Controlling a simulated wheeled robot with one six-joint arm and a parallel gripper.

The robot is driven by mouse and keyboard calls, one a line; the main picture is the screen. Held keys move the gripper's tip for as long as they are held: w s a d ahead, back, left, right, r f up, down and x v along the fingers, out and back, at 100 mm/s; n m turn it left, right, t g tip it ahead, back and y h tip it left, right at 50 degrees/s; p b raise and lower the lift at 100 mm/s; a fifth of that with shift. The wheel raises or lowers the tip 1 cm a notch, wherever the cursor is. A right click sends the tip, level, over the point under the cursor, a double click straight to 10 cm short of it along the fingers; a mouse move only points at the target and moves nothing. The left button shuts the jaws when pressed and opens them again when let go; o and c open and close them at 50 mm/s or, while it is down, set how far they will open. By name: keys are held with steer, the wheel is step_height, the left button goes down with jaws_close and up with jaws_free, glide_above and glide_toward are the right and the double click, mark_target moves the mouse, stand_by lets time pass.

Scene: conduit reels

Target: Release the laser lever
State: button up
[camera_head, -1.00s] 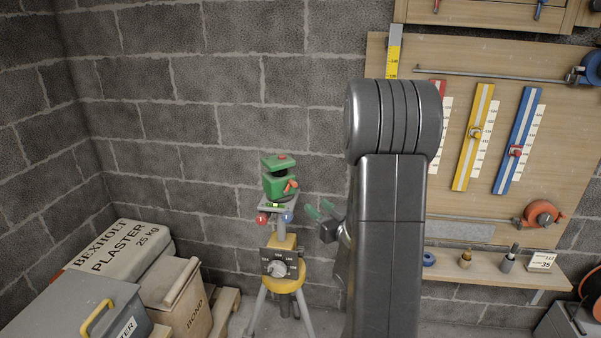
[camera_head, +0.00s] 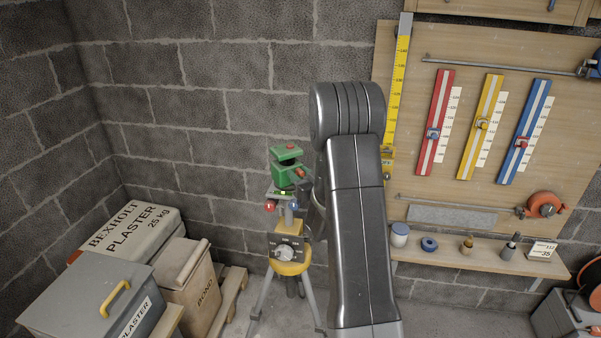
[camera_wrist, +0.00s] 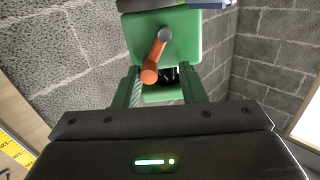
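In the wrist view the laser's green body (camera_wrist: 182,32) is close ahead, and the orange lever (camera_wrist: 154,60) sticks out toward me, tilted down and left. My gripper (camera_wrist: 160,78) has its two green fingers apart, pointing at the laser, with the lever's end near the gap between them. I cannot tell whether they touch. In the head view my arm hides the gripper.
A grey toolbox (camera_head: 85,300), plaster bags (camera_head: 135,232) and a bond sack (camera_head: 190,280) are at the left. A wooden board with coloured rulers (camera_head: 485,125) and a shelf (camera_head: 470,255) with small items are at the right. A block wall is close behind the tripod.

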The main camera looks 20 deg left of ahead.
steer(key=shift+c, duration=0.5)
jaws_close()
steer(key=m+b, duration=0.1)
steer(key=b, duration=0.1)
steer(key=f+m+b, duration=0.1)
steer(key=b, duration=0.2)
steer(key=shift+w+d+m, duration=0.25)
steer(key=shift+w+m, duration=0.05)
steer(key=shift+w, duration=0.05)
steer(key=shift+w+d+r+m+b, duration=0.1)
steer(key=shift+r+m+b, duration=0.05)
steer(key=shift+m+b, duration=0.3)
steer(key=shift+o, duration=0.5)
jaws_free()
